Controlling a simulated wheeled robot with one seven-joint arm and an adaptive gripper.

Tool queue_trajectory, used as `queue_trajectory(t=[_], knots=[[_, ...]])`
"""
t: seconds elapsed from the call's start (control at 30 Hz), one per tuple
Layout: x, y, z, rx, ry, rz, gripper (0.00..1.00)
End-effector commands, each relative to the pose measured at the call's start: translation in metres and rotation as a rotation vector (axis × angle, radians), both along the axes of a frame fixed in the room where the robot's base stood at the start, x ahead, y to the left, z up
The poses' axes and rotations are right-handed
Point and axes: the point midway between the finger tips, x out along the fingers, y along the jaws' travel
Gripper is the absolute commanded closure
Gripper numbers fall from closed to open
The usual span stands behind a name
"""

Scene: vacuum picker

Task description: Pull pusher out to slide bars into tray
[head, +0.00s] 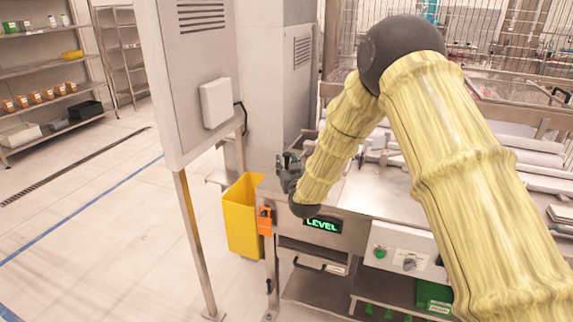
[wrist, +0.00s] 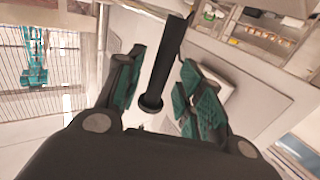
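My gripper (head: 288,168) is at the left end of the steel machine table (head: 372,192), above the yellow bin. In the wrist view, my gripper (wrist: 160,95) is open, its teal-padded fingers spread on either side of a black rod (wrist: 167,60) with a wider round end. The rod is probably the pusher's handle; it lies between the fingers, with a visible gap on each side. The rest of the pusher cannot be made out in the head view, where my arm covers part of the table. Pale bars (head: 545,183) lie on the table at the right.
A yellow bin (head: 240,218) hangs at the machine's left end, beside an orange box (head: 265,222). A lit LEVEL display (head: 322,225) and a control panel (head: 402,253) are on the front. A grey cabinet (head: 190,75) stands at left. The floor farther left is clear.

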Motion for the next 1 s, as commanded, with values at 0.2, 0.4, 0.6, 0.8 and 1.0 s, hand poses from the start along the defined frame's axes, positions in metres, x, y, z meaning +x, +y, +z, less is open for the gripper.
queue_trajectory(t=[0.2, 0.4, 0.6, 0.8, 1.0], knots=[[-0.027, -0.004, 0.0, 0.0, 0.001, 0.0, 0.63], [-0.064, -0.01, 0.0, 0.0, 0.002, 0.0, 0.63], [-0.095, -0.015, -0.001, 0.001, 0.002, 0.0, 0.63], [-0.112, -0.018, 0.0, 0.001, 0.001, 0.0, 0.63], [-0.116, -0.019, 0.0, 0.001, 0.001, 0.0, 0.63]])
